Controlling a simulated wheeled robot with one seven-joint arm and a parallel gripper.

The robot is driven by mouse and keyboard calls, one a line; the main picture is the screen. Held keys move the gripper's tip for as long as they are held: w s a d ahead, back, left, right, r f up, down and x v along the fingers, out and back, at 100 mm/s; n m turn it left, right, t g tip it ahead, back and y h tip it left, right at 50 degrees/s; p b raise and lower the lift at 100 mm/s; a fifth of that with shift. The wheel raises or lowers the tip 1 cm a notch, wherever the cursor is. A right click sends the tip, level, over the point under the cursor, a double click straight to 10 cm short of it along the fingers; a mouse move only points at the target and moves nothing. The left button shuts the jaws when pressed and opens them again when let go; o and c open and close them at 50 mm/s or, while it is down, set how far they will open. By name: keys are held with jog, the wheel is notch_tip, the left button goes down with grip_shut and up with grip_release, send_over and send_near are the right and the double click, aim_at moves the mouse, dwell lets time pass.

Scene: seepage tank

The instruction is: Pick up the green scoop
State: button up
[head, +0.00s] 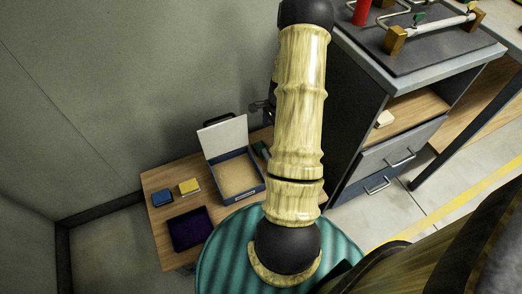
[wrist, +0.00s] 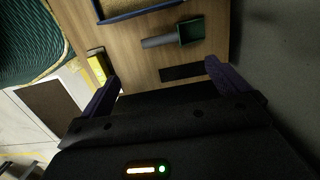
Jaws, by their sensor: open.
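The green scoop (wrist: 191,32) lies on the wooden table in the wrist view, with a grey handle (wrist: 158,41) pointing left. In the head view only a little of the green scoop (head: 261,150) shows beside the open box, partly hidden by my arm. My gripper (wrist: 162,68) is open and empty, its two purple fingers spread. The scoop lies ahead of the fingertips, apart from them. In the head view my gripper (head: 262,108) is mostly hidden behind my arm.
An open blue box (head: 239,181) with a sandy filling and raised white lid stands beside the scoop. A blue block (head: 162,198), yellow block (head: 189,187) and purple tray (head: 190,229) share the table. A grey wall is behind; a drawer cabinet (head: 385,158) stands right.

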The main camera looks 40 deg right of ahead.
jog(key=f+b, duration=0.1)
jog(key=f, duration=0.2)
jog(key=f+b, duration=0.1)
jog(key=f, duration=0.3)
jog(key=a+f+b, duration=0.1)
jog(key=f, duration=0.3)
jog(key=shift+w+a+b, duration=0.1)
jog(key=shift+w+b, duration=0.05)
jog(key=shift+b, duration=0.25)
jog(key=f+b, duration=0.2)
jog(key=f, duration=0.1)
jog(key=f+b, duration=0.1)
jog(key=f, duration=0.1)
jog(key=shift+w+a+f, duration=0.1)
jog(key=shift+a, duration=0.15)
jog(key=c, duration=1.2)
notch_tip(320, 180, up, 18)
jog(key=p, duration=0.7)
